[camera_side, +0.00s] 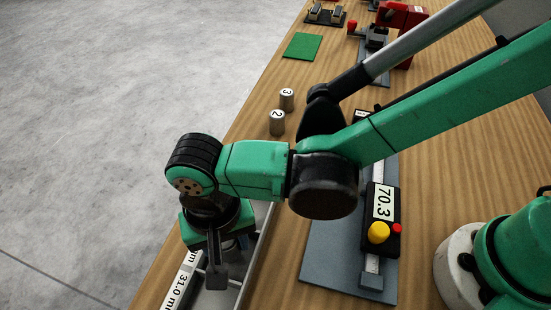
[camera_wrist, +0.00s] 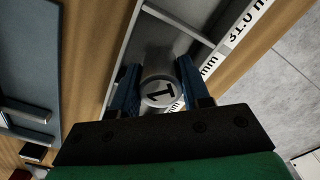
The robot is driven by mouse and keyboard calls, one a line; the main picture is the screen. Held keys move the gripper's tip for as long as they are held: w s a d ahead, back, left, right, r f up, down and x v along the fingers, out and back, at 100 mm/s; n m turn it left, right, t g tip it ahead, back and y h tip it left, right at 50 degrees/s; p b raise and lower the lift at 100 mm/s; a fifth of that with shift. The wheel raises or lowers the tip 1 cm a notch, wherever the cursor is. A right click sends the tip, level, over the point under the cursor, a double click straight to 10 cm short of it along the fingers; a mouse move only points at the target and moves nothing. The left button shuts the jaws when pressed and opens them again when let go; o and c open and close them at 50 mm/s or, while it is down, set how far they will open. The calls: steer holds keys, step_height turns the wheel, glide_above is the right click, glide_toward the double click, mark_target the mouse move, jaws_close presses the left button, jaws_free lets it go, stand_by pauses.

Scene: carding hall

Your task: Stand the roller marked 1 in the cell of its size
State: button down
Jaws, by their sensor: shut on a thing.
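The roller marked 1 (camera_wrist: 160,93) is a grey metal cylinder, seen end-on in the wrist view with its numbered face toward the camera. My gripper (camera_wrist: 158,82) is shut on it, one blue-lined finger on each side. In the side view my gripper (camera_side: 226,264) points down over the grey metal rack of cells (camera_side: 253,262), and hides most of the roller. The rack's wall shows in the wrist view (camera_wrist: 180,25), with labels along its edge; one reads 31.0 mm (camera_wrist: 240,32). I cannot tell whether the roller touches the cell floor.
Rollers marked 2 (camera_side: 277,123) and 3 (camera_side: 287,99) stand on the wooden table beyond the rack. A measuring device with display 70.3 (camera_side: 383,203) lies on a grey plate (camera_side: 318,262) at right. A green mat (camera_side: 302,46) and a red-handled tool (camera_side: 400,14) are farther back.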

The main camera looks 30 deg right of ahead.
steer(key=shift+f, duration=0.85)
steer(key=shift+f, duration=0.15)
steer(key=c, duration=0.7)
jaws_free()
